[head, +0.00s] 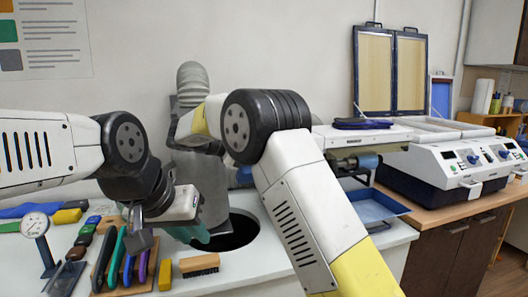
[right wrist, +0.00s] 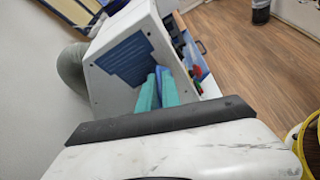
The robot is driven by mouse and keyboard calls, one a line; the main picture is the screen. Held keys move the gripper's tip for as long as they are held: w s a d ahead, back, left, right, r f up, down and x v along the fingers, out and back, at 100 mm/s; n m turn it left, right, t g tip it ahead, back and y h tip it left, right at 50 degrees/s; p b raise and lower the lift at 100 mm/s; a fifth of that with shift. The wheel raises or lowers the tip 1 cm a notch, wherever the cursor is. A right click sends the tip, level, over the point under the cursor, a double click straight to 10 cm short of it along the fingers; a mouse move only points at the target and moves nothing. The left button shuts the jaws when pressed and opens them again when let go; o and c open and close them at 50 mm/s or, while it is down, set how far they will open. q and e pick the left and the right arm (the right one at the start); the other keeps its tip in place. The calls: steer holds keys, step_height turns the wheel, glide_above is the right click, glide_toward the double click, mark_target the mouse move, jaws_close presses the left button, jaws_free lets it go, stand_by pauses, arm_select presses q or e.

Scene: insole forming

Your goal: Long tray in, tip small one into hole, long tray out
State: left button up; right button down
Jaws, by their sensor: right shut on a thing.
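My left gripper (head: 193,236) points down beside the round black hole (head: 240,232) in the white counter. Its white body and teal end show in the head view, but the gap between its fingers does not. My right forearm reaches across to the left, and its hand is hidden in the head view. In the right wrist view the teal fingers of my right gripper (right wrist: 157,90) are close together in front of a white box-like part with a blue ribbed panel (right wrist: 122,60). What they hold is unclear. I cannot make out the long tray or the small one for sure.
A grey duct and hood (head: 193,82) stand behind the hole. Coloured tools in a rack (head: 125,262), a brush (head: 200,265) and a dial gauge (head: 35,225) crowd the counter's left. A blue tray (head: 378,208) and a white press (head: 445,160) stand at right.

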steer(key=s+d+f+m+t, duration=0.3)
steer(key=s+f+m, duration=0.2)
steer(key=s+f, duration=0.5)
steer(key=shift+s+d+f+t, duration=0.2)
steer(key=shift+f+t, duration=0.1)
steer(key=shift+f, duration=0.3)
